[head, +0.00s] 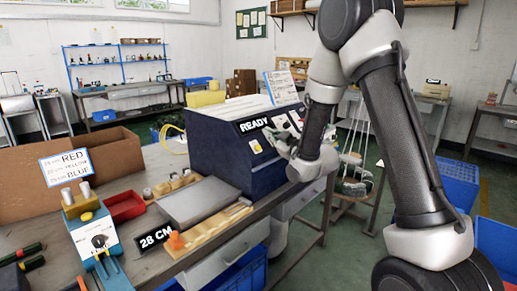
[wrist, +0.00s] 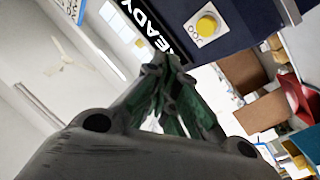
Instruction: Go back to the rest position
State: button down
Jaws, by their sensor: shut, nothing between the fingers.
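My gripper (wrist: 168,85) is shut and empty, its dark green fingers meeting in the wrist view. In the head view my gripper (head: 283,141) is partly hidden by my own wrist, close in front of the dark blue machine (head: 212,140). The machine's front carries a READY sign (head: 253,124) and a yellow button (head: 256,146). I cannot tell whether the fingers touch the machine.
On the bench stand a grey plate (head: 198,203), a wooden strip with an orange knob (head: 176,241), a red tray (head: 125,206), a blue and yellow fixture (head: 92,232) and a cardboard box (head: 30,178). Blue crates (head: 458,183) stand at the right. Open floor (head: 345,245) lies right of the bench.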

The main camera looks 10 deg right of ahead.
jog(key=s+d+f+m+g+h, duration=0.2)
jog(key=f+g, duration=0.1)
jog(key=f, duration=0.4)
jog(key=s+d+f+m+g+h, duration=0.1)
jog(key=s+d+f+g+h, duration=0.2)
jog(key=f, duration=0.4)
jog(key=s+d+m+g+h, duration=0.1)
jog(key=s+d+m+g, duration=0.15)
jog(key=s+g, duration=0.4)
jog(key=s+d+r+m, duration=0.1)
jog(key=s+d+r, duration=0.1)
jog(key=s+r, duration=0.4)
jog(key=s+d+r+m, duration=0.2)
jog(key=s+r, duration=0.5)
jog(key=s, duration=0.7)
jog(key=s+d+r+m+h, duration=0.1)
jog(key=s+d+r+m, duration=0.1)
jog(key=s+r, duration=0.4)
jog(key=shift+s+d+r, duration=0.35)
jog(key=shift+s+d, duration=0.35)
jog(key=shift+s, duration=1.7)
